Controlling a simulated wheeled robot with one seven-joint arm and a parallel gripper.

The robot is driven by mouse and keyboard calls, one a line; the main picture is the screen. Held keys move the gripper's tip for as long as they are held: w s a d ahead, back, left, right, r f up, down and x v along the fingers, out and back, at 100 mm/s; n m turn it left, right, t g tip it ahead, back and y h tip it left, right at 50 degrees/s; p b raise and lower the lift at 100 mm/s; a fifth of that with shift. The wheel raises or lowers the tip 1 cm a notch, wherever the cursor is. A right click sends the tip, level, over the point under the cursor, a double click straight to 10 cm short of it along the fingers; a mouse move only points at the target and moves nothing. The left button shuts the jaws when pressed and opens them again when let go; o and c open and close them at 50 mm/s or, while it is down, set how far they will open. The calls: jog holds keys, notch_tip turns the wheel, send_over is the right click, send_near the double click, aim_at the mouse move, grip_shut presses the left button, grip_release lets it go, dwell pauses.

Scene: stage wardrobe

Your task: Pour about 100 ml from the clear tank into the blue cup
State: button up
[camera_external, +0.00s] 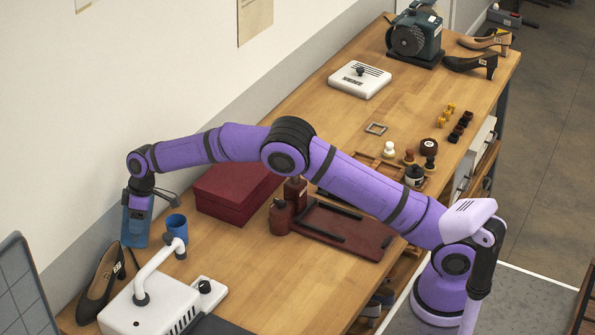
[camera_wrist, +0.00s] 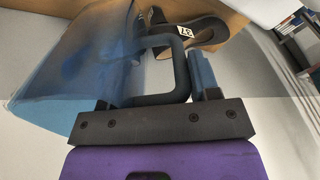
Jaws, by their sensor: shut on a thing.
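The clear tank (camera_external: 134,229), see-through with a bluish tint, hangs under my gripper (camera_external: 140,203) at the left of the bench, by the wall. In the wrist view the tank (camera_wrist: 65,65) fills the left side, and its dark handle (camera_wrist: 180,65) lies between the fingers of my gripper (camera_wrist: 163,68), which is shut on it. The tank looks close to upright in the external view. The blue cup (camera_external: 176,225) stands just right of the tank, partly behind the white machine's arm. I cannot make out the cup in the wrist view. The liquid level is unclear.
A dark shoe (camera_external: 100,284) stands in front of the tank; a tagged shoe (camera_wrist: 205,33) shows in the wrist view. A white machine (camera_external: 150,312) with a raised arm is in front of the cup. A red box (camera_external: 232,190) and dark red bottles (camera_external: 281,217) stand to the right.

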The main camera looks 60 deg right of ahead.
aim_at(134, 241)
jog(key=shift+h, duration=0.6)
jog(key=x, duration=0.6)
jog(key=shift+d+f, duration=0.15)
jog(key=shift+f, duration=0.05)
jog(key=shift+w+a+f+g+h, duration=0.25)
jog(key=shift+a+f+g+h, duration=0.3)
jog(key=shift+h, duration=0.35)
jog(key=shift+f, duration=0.1)
dwell(1.4)
